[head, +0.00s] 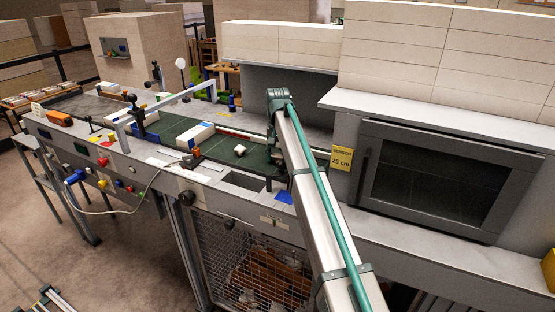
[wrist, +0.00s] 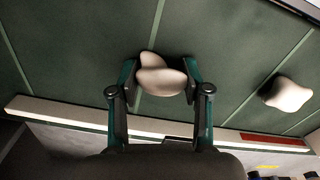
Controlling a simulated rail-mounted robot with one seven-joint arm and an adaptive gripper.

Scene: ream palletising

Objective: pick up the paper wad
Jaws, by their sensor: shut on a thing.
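A crumpled off-white paper wad (wrist: 160,76) sits between the two fingers of my gripper (wrist: 159,84) in the wrist view. The fingers touch it on both sides, and my gripper is shut on it. It is over the green surface (wrist: 75,60); whether it touches that surface I cannot tell. A second pale wad (wrist: 287,94) lies apart to the right in the wrist view. In the head view one white wad (head: 240,150) shows on the green belt (head: 260,157), left of my arm. My fingers are hidden there behind my arm.
A pale rail (wrist: 70,113) with a red strip (wrist: 275,140) borders the green surface. White-wrapped reams (head: 195,136) and a grey arch (head: 168,100) stand farther left. A dark-windowed cabinet (head: 425,180) is at right. A wire-mesh bin (head: 250,260) is below the bench.

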